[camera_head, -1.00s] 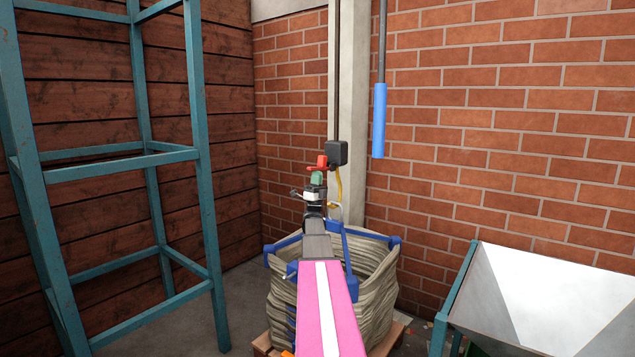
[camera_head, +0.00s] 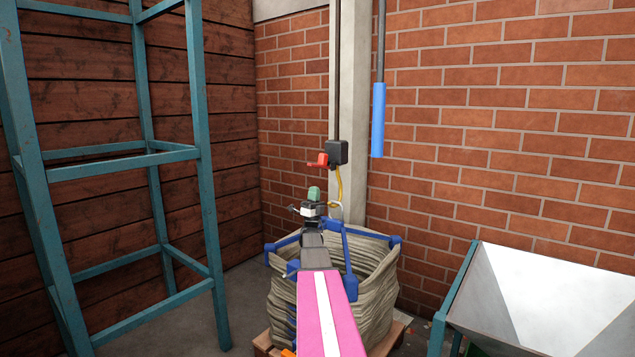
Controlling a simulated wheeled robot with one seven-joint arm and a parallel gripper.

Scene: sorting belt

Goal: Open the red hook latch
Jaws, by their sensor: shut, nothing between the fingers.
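The red latch (camera_head: 318,160) is a small red piece at the left side of a black box (camera_head: 337,152) on the concrete post. It sticks out to the left, with a short part pointing up; its fine shape is too small to read. My gripper (camera_head: 314,193) has green fingertips, which are together and empty. It is below the red latch, with a visible gap between them in the picture. How far apart they are in depth I cannot tell. My pink and grey arm reaches up to it from the bottom of the view.
A yellow cable (camera_head: 340,185) hangs below the black box. A large bag (camera_head: 375,285) with blue corner fittings stands on a wooden pallet under my arm. A teal frame (camera_head: 205,200) stands left, a pale hopper (camera_head: 540,300) right. A blue-gripped rod (camera_head: 378,120) hangs right of the post.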

